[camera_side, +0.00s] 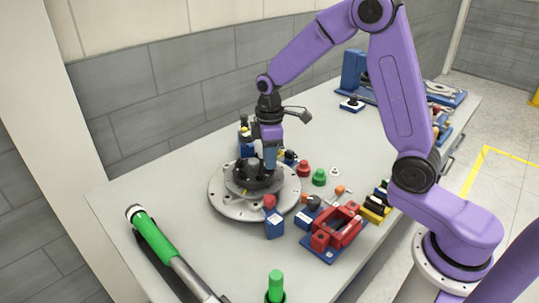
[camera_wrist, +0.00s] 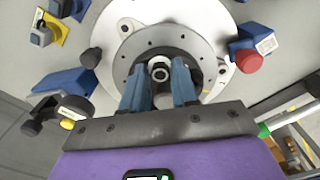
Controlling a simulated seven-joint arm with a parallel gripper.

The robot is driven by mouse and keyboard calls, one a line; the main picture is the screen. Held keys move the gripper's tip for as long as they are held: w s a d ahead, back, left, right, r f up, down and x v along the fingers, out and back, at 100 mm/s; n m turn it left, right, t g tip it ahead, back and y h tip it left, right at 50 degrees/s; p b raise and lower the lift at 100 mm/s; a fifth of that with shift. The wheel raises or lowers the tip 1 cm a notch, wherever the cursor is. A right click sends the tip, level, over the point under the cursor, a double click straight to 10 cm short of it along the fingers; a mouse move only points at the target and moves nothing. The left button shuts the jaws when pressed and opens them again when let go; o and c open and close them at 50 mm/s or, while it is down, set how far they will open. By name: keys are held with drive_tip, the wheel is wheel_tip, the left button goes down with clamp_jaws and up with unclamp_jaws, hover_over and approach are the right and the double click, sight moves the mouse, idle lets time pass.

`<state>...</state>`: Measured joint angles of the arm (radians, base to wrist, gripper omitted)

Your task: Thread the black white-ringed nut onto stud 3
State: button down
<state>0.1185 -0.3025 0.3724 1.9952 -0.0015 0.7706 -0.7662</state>
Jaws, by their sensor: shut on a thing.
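A round grey chassis fixture (camera_side: 222,203) stands on the table in the side view, with a dark raised hub in its middle. In the wrist view its pale flange (camera_wrist: 205,50) fills the upper middle. My gripper (camera_side: 270,167) points down over the hub, its blue fingers at the hub's right side. In the wrist view my gripper (camera_wrist: 159,80) is shut on the black nut with a white ring (camera_wrist: 159,72), held between the blue fingertips. The stud under the nut is hidden, and I cannot read any stud number. I cannot tell whether the nut touches a stud.
A blue block with a red knob (camera_side: 274,225) stands close in front of the fixture. A red clamp (camera_side: 340,228) on a blue base, a green knob (camera_side: 319,177) and a red knob (camera_side: 303,168) lie to the right. A green-handled tool (camera_side: 152,237) lies front left.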

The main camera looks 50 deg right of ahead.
drive_tip(key=shift+s+f+m, duration=0.1)
drive_tip(key=shift+f+m, duration=0.05)
drive_tip(key=shift+m, duration=0.85)
drive_tip(key=shift+m, duration=1.7)
drive_tip(key=c, duration=0.8)
unclamp_jaws()
drive_tip(key=c, duration=0.5)
drive_tip(key=shift+c, duration=0.2)
drive_tip(key=shift+n, duration=1.8)
